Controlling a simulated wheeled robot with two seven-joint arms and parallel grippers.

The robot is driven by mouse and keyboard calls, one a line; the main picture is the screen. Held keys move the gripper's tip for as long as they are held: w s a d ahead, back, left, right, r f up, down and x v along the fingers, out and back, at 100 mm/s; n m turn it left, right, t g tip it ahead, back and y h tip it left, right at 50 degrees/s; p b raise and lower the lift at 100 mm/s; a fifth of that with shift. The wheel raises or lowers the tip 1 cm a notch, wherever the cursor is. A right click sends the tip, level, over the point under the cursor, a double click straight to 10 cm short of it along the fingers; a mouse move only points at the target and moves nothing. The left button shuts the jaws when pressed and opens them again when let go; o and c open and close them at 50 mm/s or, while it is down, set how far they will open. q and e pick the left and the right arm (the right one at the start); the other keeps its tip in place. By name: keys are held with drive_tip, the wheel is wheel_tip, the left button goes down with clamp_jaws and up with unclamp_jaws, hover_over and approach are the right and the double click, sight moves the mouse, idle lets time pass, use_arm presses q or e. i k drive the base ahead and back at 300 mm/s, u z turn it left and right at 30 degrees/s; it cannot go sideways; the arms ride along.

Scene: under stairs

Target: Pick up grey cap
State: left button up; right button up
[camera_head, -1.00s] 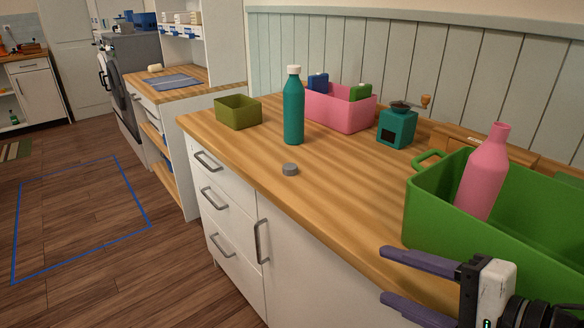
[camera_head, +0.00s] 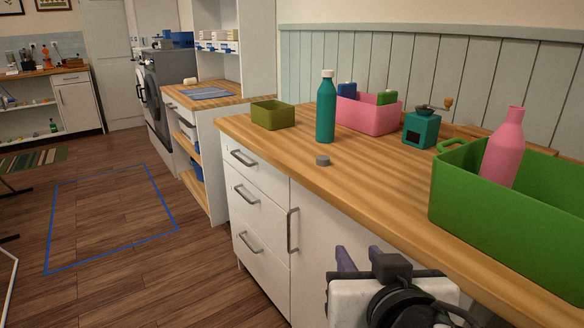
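The grey cap (camera_head: 322,161) is a small flat disc lying on the wooden countertop (camera_head: 375,190), near its front edge. It stands alone, just in front of the teal bottle (camera_head: 326,112) with a white cap. My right gripper (camera_head: 360,257) is low at the bottom of the head view, in front of the cabinet and below the counter edge. Its two purple fingers are apart, with nothing seen between them; their lower parts are hidden behind the gripper body. It is well away from the cap. My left gripper is not in view.
An olive box (camera_head: 273,115), a pink bin (camera_head: 368,115) with items, and a teal grinder (camera_head: 421,128) stand behind. A green crate (camera_head: 510,215) with a pink bottle (camera_head: 502,148) fills the right. Counter around the cap is clear.

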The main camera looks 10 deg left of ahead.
sight(321, 161)
drive_tip(key=u, duration=1.55)
drive_tip(key=i, duration=2.3)
drive_tip(key=z, duration=3)
